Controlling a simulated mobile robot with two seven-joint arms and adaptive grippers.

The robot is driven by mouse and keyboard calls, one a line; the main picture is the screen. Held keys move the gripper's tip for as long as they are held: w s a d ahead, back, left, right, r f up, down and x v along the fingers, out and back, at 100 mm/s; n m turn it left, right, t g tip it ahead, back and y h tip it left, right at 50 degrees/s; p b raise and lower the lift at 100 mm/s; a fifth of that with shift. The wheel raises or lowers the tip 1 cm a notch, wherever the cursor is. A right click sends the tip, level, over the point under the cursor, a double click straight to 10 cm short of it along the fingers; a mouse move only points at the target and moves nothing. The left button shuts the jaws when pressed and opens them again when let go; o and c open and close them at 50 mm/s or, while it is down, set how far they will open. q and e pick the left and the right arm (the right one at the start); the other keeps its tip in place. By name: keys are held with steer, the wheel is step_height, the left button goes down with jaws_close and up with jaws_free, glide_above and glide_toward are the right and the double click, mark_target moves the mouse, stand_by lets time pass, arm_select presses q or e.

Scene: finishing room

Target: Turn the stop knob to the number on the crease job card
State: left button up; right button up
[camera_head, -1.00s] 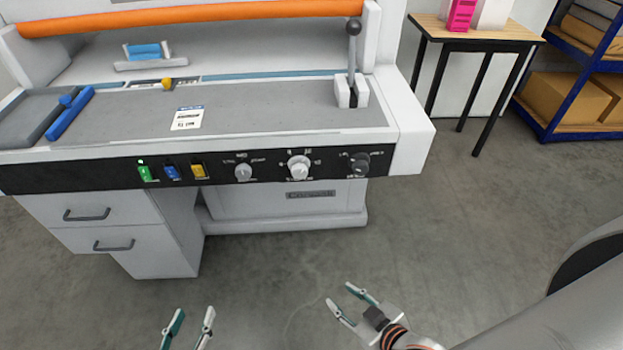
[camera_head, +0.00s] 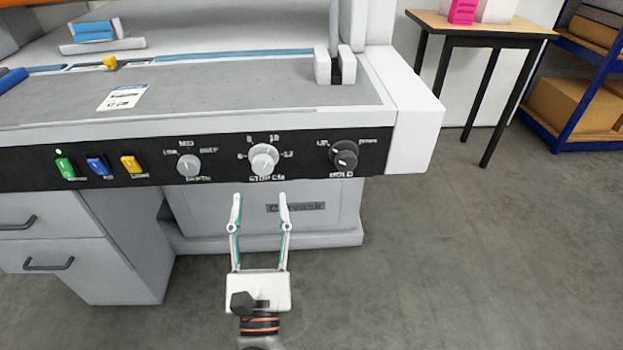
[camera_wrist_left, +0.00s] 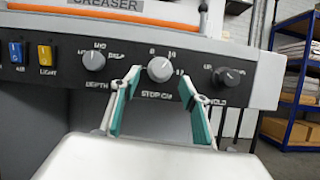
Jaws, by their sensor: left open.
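The stop knob (camera_head: 263,158), a light round dial with several numbers around it, sits mid-panel on the creaser's black front strip. It also shows in the left wrist view (camera_wrist_left: 160,68), just beyond and between the fingertips. I cannot tell surely which number its pointer marks. The white job card (camera_head: 122,97) lies on the grey bed at the left; its print is too small to read surely. My left gripper (camera_head: 260,197) is open and empty, its fingers pointing up at the panel just below the stop knob, apart from it. My right gripper is out of view.
The depth knob (camera_head: 188,165) is left of the stop knob and the dark hold knob (camera_head: 344,154) right of it. Green (camera_head: 65,167), blue (camera_head: 98,165) and yellow (camera_head: 132,164) switches sit further left. A side table (camera_head: 480,28) stands right. Floor before the machine is clear.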

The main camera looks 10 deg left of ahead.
mark_target(263, 172)
arm_select(q)
steer(key=shift+n, duration=0.4)
steer(key=x, duration=0.5)
steer(key=f+x, duration=0.1)
steer(key=x, duration=0.1)
steer(key=shift+w+r, duration=0.15)
steer(key=shift+w, duration=0.5)
steer(key=c, duration=1.1)
